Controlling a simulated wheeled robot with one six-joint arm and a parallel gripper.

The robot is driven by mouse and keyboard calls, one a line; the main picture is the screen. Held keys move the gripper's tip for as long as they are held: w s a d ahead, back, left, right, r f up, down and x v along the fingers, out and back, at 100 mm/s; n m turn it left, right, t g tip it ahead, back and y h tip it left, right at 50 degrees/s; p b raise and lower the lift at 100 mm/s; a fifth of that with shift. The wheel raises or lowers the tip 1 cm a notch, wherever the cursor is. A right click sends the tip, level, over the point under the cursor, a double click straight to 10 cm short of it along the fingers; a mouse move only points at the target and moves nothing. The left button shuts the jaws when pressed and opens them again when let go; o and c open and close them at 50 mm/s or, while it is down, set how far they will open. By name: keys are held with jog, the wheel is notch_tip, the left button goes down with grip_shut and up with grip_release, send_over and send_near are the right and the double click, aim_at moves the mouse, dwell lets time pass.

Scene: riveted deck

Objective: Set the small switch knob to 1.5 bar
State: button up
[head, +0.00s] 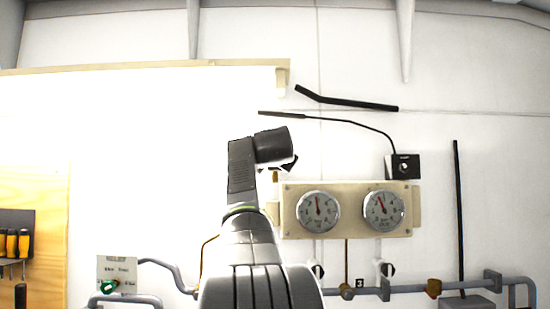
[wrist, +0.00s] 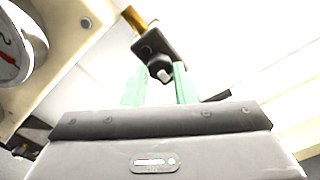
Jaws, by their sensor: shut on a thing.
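In the wrist view the small switch is a dark box (wrist: 150,43) with a brass fitting, and its black knob (wrist: 158,64) carries a pale mark at its end. My gripper (wrist: 160,72) has its two green fingers on either side of this knob and is shut on it. The scale and the set value cannot be read. In the head view my gripper (head: 287,163) is at the left end of the gauge panel, and my arm hides the switch and knob there.
A cream panel (head: 348,190) with two round gauges, left (head: 318,211) and right (head: 383,210), is just right of my gripper. A black box with a pale knob (head: 404,167) sits above its right end. Pipes (head: 370,291) run below.

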dwell(0.4)
jog(key=o, duration=1)
jog(key=s+b, duration=0.5)
jog(key=s, duration=0.8)
jog(key=shift+s, duration=0.4)
jog(key=w+p, duration=0.5)
jog(key=w, duration=0.9)
